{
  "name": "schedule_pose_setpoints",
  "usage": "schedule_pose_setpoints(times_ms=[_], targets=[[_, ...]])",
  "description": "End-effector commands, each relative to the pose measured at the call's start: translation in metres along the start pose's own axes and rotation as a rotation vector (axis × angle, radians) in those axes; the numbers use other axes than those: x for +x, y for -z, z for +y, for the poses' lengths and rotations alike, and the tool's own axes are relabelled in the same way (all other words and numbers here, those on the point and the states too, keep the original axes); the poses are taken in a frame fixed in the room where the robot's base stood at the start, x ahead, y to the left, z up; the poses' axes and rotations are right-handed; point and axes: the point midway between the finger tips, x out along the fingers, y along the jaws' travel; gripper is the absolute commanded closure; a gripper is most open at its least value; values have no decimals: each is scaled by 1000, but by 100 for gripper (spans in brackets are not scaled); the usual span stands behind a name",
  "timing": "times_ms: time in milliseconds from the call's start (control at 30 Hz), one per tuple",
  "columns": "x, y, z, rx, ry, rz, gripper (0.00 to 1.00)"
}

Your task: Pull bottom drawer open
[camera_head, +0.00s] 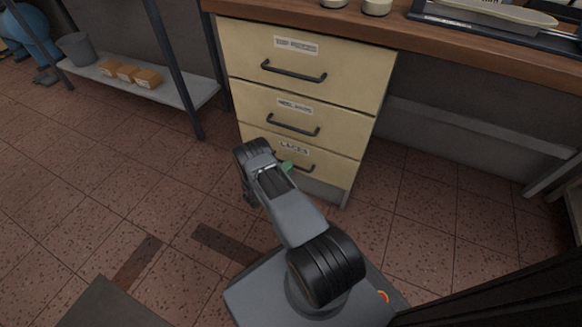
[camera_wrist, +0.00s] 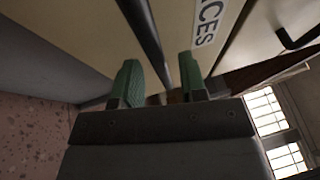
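The bottom drawer (camera_head: 338,168), labelled LACES, is the lowest of three cream drawers and looks shut. Its dark bar handle (camera_head: 306,168) is partly hidden behind my arm in the head view. In the wrist view the handle (camera_wrist: 147,35) runs down between my two green fingers, beside the label (camera_wrist: 207,20). My gripper (camera_wrist: 160,82) is open, with a finger on each side of the bar and visible gaps. In the head view only a bit of green of my gripper (camera_head: 287,167) shows by the handle.
The top drawer (camera_head: 340,72) and middle drawer (camera_head: 340,122) above are shut. A wooden worktop (camera_head: 400,30) overhangs them. A low shelf (camera_head: 190,92) with small boxes stands at left. The tiled floor (camera_head: 410,220) right of the drawers is clear.

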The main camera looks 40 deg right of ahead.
Motion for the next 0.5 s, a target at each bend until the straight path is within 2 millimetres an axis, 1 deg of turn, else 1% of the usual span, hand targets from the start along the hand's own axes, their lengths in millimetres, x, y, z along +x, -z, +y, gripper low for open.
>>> schedule_pose_setpoints(times_ms=[100,200,500], targets=[[11,0,0,1,1,1,61],[16,0,0,0,0,1,61],[19,0,0,-1,0,0,61]])
